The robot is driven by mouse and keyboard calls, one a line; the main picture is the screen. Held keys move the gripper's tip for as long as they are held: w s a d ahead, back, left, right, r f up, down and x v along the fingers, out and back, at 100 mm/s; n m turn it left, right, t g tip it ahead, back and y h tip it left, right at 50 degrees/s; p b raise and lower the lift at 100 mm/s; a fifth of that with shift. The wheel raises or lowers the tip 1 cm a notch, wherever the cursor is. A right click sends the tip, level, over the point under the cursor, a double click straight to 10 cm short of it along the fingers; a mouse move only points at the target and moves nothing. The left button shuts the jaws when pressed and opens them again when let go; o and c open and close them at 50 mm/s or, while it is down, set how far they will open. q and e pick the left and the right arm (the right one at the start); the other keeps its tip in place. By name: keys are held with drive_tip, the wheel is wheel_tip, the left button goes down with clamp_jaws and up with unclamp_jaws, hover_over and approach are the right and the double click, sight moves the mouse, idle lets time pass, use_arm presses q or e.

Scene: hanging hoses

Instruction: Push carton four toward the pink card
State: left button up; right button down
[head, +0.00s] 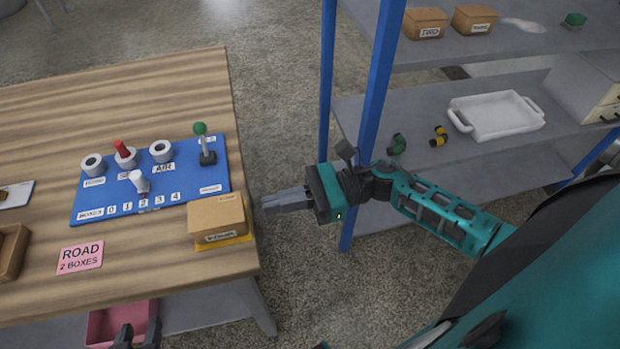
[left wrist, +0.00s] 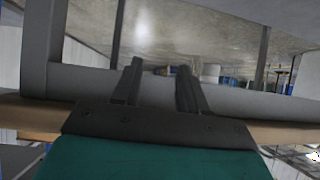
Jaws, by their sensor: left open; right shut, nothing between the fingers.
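A brown carton (head: 215,212) sits on a yellow mat (head: 225,245) at the table's right edge; its front label is too small to read surely. The pink card (head: 80,257), reading "ROAD 2 BOXES", lies on the table to its left. My right gripper (head: 266,206) is shut and empty. Its tips point left at the carton's right side, with a small gap in the picture. My left gripper (head: 137,336) shows only its fingertips at the bottom edge, beside the table's front. It is open and empty in the left wrist view (left wrist: 160,74).
A blue panel (head: 150,205) with knobs, a green-topped lever (head: 203,145) and number labels lies behind the carton. A wooden tray (head: 12,250) is at the far left. A blue-posted shelf (head: 460,165) with cartons and a white tray stands right. Wood between carton and card is clear.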

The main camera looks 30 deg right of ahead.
sight(245, 210)
drive_tip(key=shift+x, duration=1.4)
use_arm(q)
drive_tip(key=shift+s+a, duration=0.15)
drive_tip(key=shift+a, duration=0.1)
drive_tip(key=shift+f, duration=0.1)
use_arm(e)
drive_tip(key=shift+a, duration=0.1)
drive_tip(key=b+x, duration=0.2)
drive_tip(key=x, duration=0.3)
drive_tip(key=shift+w+a+f, duration=0.1)
drive_tip(key=shift+a+f, duration=0.05)
drive_tip(key=shift+a, duration=0.3)
use_arm(q)
drive_tip(key=shift+w+d+f, duration=0.25)
drive_tip(key=shift+w+d, duration=0.15)
drive_tip(key=shift+d, duration=0.3)
drive_tip(key=shift+f, duration=0.1)
use_arm(e)
drive_tip(key=shift+d, duration=0.1)
